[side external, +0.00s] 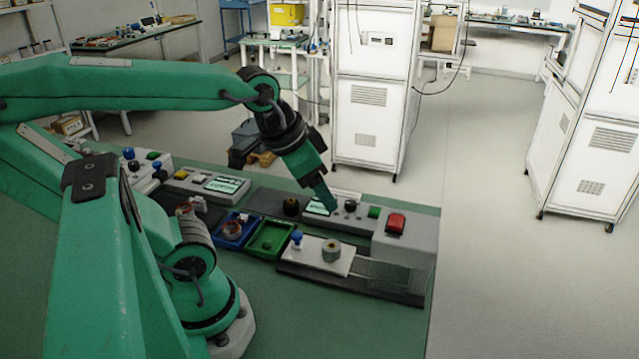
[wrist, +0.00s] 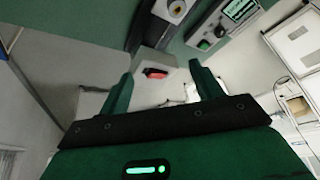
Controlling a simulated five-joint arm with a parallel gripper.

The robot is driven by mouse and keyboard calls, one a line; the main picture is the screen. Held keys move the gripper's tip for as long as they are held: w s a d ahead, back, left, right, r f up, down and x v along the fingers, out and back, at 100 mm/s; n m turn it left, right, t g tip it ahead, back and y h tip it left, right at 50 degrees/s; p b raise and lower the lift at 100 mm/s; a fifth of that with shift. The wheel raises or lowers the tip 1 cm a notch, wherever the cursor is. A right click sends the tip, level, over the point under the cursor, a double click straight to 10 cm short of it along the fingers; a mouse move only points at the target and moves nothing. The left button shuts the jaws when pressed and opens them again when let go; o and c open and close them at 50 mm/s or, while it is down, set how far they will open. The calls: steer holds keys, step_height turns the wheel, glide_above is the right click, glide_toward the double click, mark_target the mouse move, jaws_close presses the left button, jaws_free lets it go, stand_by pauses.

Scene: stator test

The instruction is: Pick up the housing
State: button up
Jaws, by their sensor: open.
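A short grey cylinder with a hole in its top (side external: 331,251), which looks like the housing, stands upright on a white plate (side external: 313,262) at the front of the bench. A similar round part shows at the top of the wrist view (wrist: 178,9), partly cut off. My gripper (side external: 330,207) is above the back of the bench, near the display panel, behind and apart from the cylinder. In the wrist view its two green fingers (wrist: 165,78) are spread wide with nothing between them.
A grey box with a red button (side external: 396,222) stands at the right; it also shows in the wrist view (wrist: 155,73). A blue tray (side external: 228,241) holds a copper-coloured ring. The green tray (side external: 270,240) looks empty. A blue-topped knob (side external: 297,238) stands beside the cylinder.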

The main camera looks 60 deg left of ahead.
steer(key=w+a+f+m+g, duration=0.3)
steer(key=w+f+m, duration=0.1)
steer(key=f+m, duration=0.15)
steer(key=m+g, duration=0.2)
steer(key=m, duration=0.2)
glide_above(331, 246)
step_height(331, 246, down, 7)
steer(key=shift+r, duration=0.1)
steer(key=shift+w+a+f+m, duration=0.1)
steer(key=shift+a+f+m, duration=0.15)
steer(key=shift+f, duration=0.35)
steer(key=shift+d+f, duration=0.1)
steer(key=shift+f, duration=1.2)
steer(key=shift+f, duration=0.15)
steer(key=shift+d+f, duration=0.1)
steer(key=shift+f, duration=2.35)
